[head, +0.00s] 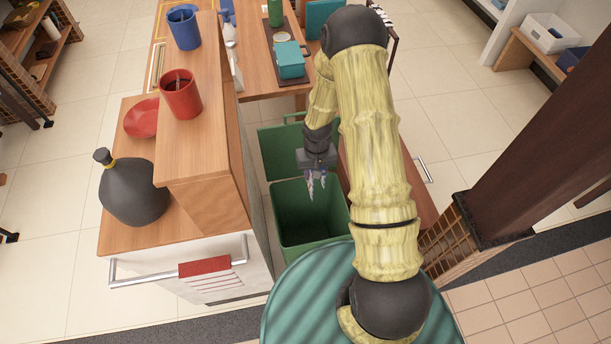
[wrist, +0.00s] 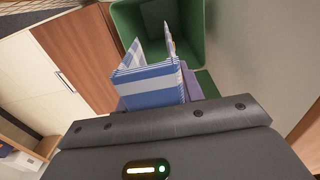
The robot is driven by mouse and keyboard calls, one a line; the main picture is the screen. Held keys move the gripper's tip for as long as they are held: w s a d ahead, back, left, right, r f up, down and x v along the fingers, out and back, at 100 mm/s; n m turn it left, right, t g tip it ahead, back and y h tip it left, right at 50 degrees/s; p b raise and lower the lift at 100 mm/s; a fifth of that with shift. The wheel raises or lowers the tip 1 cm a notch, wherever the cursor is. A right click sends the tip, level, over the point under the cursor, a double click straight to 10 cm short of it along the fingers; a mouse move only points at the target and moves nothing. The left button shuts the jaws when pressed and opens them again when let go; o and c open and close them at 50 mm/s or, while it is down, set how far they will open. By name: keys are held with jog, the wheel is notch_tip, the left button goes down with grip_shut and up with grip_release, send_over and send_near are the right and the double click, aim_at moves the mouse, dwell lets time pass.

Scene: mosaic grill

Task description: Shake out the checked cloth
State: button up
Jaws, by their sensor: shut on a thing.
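The blue and white checked cloth (wrist: 152,88) hangs from my gripper (head: 316,170) in a small folded shape. My gripper is shut on it, and the cloth stands out past the jaws in the wrist view. In the head view my gripper is above the open green bin (head: 300,243), and only small pale bits of the cloth (head: 311,188) show below the jaws. The bin also shows beyond the cloth in the wrist view (wrist: 132,32). Part of the cloth is hidden by the jaws.
Left of the bin is a wooden counter with a red mug (head: 181,94), a blue mug (head: 184,27), a red bowl (head: 142,118) and a dark jug (head: 134,190). A red and white towel (head: 207,275) hangs on a rail. A teal box (head: 289,60) stands on the back table.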

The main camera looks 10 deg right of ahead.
jog(key=w+f+m+b, duration=0.4)
jog(key=f+m+b, duration=0.5)
jog(key=f, duration=0.1)
jog(key=shift+w+f, duration=0.35)
